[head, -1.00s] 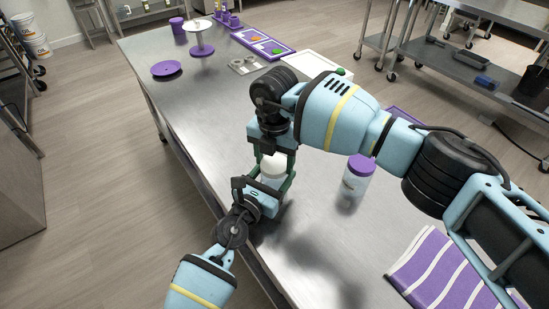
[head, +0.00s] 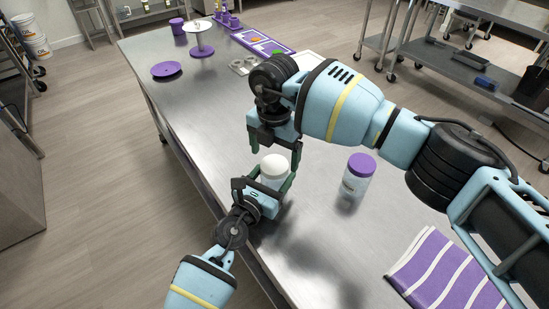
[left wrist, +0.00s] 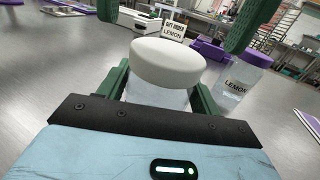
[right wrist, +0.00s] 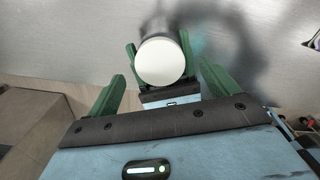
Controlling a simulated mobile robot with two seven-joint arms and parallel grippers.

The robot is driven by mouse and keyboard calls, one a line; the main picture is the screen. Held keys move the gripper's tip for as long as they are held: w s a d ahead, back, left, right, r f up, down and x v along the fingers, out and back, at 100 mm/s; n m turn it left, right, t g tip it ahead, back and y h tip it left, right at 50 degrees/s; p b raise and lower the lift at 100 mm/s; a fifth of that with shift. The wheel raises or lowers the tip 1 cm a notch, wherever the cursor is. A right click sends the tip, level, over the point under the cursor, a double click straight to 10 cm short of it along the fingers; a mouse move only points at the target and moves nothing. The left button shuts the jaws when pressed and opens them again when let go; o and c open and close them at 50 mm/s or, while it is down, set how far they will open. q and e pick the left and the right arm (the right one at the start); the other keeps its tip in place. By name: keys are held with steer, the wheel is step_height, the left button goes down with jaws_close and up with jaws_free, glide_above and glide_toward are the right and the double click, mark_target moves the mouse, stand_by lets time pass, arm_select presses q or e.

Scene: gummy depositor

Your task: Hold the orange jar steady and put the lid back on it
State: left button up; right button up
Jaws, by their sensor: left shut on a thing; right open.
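The jar in my left gripper (head: 262,190) has a clear body (left wrist: 157,97) and a white lid (head: 274,166); its label is hidden, so I cannot read its flavour. The lid sits on top of the jar, which stands upright near the table's front edge. In the left wrist view the lid (left wrist: 167,64) covers the jar's mouth. My left gripper is shut around the jar's body. My right gripper (head: 274,152) is open just above the lid. In the right wrist view the lid (right wrist: 160,63) shows beyond its parted fingers, apart from them.
A purple-lidded jar (head: 357,177), labelled LEMON in the left wrist view (left wrist: 237,82), stands to the right. A purple striped cloth (head: 446,272) lies at the front right. A purple plate (head: 166,70) and a stand (head: 200,40) are farther back. The table's left middle is clear.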

mark_target(267, 184)
step_height(267, 184, up, 9)
steer(key=shift+r, duration=0.2)
stand_by(0.3)
arm_select(q)
steer(key=o, duration=2)
steer(key=shift+c, duration=0.2)
steer(key=v, duration=0.6)
steer(key=shift+s+a+p, duration=0.2)
steer(key=shift+s+p, duration=0.05)
steer(key=shift+p, duration=0.15)
steer(key=shift+s+a, duration=0.3)
steer(key=shift+s, duration=0.25)
arm_select(e)
step_height(267, 184, up, 2)
steer(key=shift+r, duration=0.15)
